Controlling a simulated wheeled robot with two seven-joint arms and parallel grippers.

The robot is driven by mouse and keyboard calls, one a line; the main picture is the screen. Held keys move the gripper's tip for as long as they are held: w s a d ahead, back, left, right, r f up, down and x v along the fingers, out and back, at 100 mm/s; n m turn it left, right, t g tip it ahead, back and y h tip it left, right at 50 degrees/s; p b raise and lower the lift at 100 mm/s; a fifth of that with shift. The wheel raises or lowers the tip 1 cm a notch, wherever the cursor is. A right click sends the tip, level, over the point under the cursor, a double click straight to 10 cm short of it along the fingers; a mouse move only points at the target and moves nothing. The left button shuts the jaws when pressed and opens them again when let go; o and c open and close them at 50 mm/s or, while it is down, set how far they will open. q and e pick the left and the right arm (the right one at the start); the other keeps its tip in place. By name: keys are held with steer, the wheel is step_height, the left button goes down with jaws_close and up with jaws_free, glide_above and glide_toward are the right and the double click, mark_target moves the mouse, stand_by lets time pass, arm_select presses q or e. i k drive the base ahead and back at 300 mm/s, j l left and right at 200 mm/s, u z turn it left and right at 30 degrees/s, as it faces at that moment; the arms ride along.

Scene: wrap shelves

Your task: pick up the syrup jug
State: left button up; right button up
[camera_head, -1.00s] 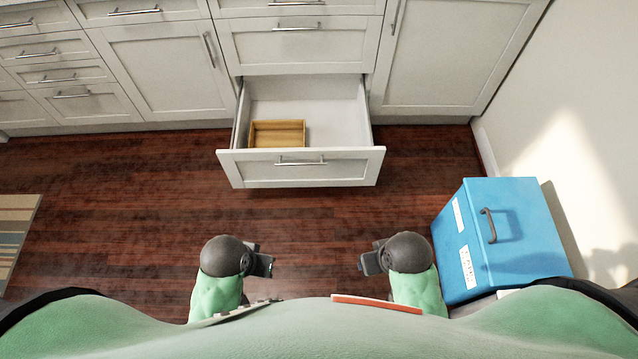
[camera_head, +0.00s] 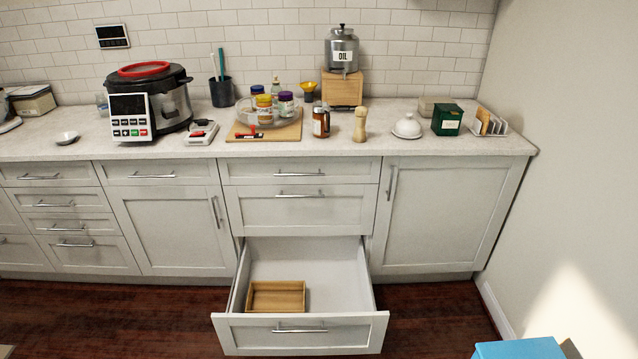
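A small dark brown jug with a metal top (camera_head: 321,121) stands upright on the counter, just right of the wooden board; it looks like the syrup jug. A light wooden mill (camera_head: 360,125) stands close to its right. Neither of my grippers is in view now, so their state does not show.
The lower drawer (camera_head: 301,333) is pulled out below the jug and holds a wooden box (camera_head: 277,296). A wooden board (camera_head: 264,134) with several jars is left of the jug. An oil dispenser (camera_head: 342,50) on a wooden stand is behind. The front counter strip is clear.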

mark_target(321, 118)
steer(key=i+j, duration=0.15)
steer(key=i, duration=0.25)
steer(key=i+j, duration=0.15)
steer(key=i, duration=0.25)
steer(key=i+j+z, duration=0.15)
steer(key=i+z, duration=0.2)
steer(key=i+j+z, duration=0.2)
steer(key=z, duration=0.2)
steer(key=i+j+z, duration=0.2)
steer(key=z, duration=0.15)
steer(key=j, duration=0.1)
